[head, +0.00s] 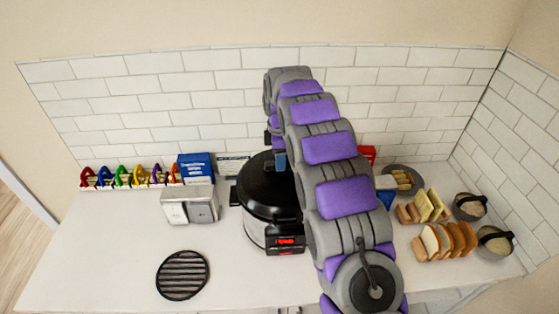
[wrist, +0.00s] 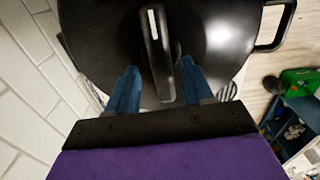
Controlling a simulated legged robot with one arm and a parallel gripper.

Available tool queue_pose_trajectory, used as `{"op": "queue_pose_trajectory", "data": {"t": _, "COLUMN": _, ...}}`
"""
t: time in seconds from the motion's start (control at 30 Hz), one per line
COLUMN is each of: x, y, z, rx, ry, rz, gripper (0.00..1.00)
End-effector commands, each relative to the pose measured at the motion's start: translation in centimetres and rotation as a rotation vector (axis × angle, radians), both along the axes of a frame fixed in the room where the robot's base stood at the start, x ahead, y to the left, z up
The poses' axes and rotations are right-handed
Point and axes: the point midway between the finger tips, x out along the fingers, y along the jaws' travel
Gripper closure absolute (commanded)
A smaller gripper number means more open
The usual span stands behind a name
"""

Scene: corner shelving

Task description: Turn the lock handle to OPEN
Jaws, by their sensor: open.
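The cooker (head: 262,192) has a domed black lid, a pale body and a lit red display on its front; it stands on the counter, partly hidden behind my arm. In the wrist view, the black lid (wrist: 95,35) fills the upper part. The lock handle (wrist: 155,40) is a long black bar with a white mark near its far end. My gripper (wrist: 159,64) has its two blue fingers apart, one on each side of the handle's near part, with gaps visible. A blue finger also shows in the head view (head: 280,159) above the lid. No OPEN marking is readable.
A round black trivet (head: 182,275) lies front left on the counter. A silver two-part box (head: 190,206) stands left of the cooker. A tiled wall (head: 150,100) closes the back. The front left counter is mostly clear.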

Motion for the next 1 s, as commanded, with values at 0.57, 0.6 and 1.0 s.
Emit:
{"op": "queue_pose_trajectory", "data": {"t": 0.57, "x": 0.2, "y": 0.0, "z": 9.1, "rx": 0.0, "ry": -0.003, "rz": 0.0, "gripper": 0.49}}
{"op": "queue_pose_trajectory", "data": {"t": 0.6, "x": 0.2, "y": 0.0, "z": 9.6, "rx": 0.0, "ry": -0.004, "rz": 0.0, "gripper": 0.49}}
{"op": "queue_pose_trajectory", "data": {"t": 1.0, "x": 0.1, "y": 0.0, "z": 15.2, "rx": -0.001, "ry": 0.0, "rz": 0.0, "gripper": 0.49}}
